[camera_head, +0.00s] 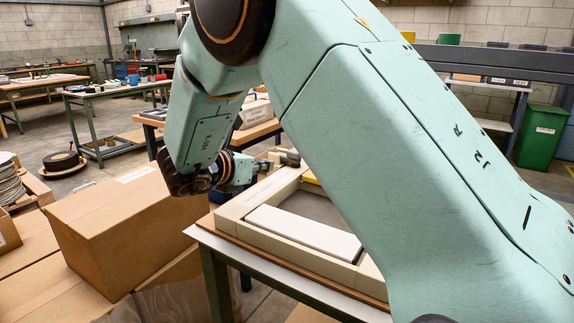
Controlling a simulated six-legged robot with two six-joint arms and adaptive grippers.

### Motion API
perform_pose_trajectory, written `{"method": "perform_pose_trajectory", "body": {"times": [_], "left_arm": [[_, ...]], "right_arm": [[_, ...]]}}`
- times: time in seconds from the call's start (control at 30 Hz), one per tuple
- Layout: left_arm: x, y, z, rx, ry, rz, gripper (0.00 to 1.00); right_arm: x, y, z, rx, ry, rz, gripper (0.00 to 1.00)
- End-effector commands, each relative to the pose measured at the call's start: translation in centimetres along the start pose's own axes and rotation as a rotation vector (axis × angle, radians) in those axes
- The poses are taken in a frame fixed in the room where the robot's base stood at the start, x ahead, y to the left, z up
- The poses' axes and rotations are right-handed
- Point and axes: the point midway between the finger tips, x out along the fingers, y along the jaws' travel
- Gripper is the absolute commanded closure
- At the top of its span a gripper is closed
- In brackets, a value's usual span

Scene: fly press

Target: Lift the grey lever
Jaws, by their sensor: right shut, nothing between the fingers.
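My right arm, pale teal, crosses the picture from the lower right and hides much of the scene behind it. Its gripper (284,158) is small, shut and empty, just over the far left part of a beige frame (228,213) on a table. The dark fingertips are hard to tell from the things behind them. I cannot clearly pick out the grey lever; it may be hidden behind my arm. My left gripper is not in view.
A long white panel (305,232) lies along the frame's near side. A large cardboard box (125,235) stands left of the table, close below my right wrist. A green bin (541,137) stands far right. Workbenches (110,92) stand at the back left.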

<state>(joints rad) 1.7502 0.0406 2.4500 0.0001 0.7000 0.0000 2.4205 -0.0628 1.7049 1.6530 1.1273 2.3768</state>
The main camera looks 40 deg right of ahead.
Motion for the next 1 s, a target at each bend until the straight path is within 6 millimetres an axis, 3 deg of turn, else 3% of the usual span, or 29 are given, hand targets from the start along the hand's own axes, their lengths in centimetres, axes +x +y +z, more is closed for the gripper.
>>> {"method": "perform_pose_trajectory", "body": {"times": [0.17,0.5,0.7,1.0], "left_arm": [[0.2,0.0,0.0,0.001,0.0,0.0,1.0],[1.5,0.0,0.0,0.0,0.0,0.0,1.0],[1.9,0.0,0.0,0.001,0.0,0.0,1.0],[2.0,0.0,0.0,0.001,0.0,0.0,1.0]], "right_arm": [[0.9,0.0,-0.2,-0.001,0.003,-0.001,1.0],[7.0,-0.1,-0.2,0.0,0.004,-0.003,1.0],[9.6,-0.1,-0.1,-0.001,0.002,-0.002,1.0],[10.4,0.0,0.1,-0.003,0.0,0.0,1.0]]}}
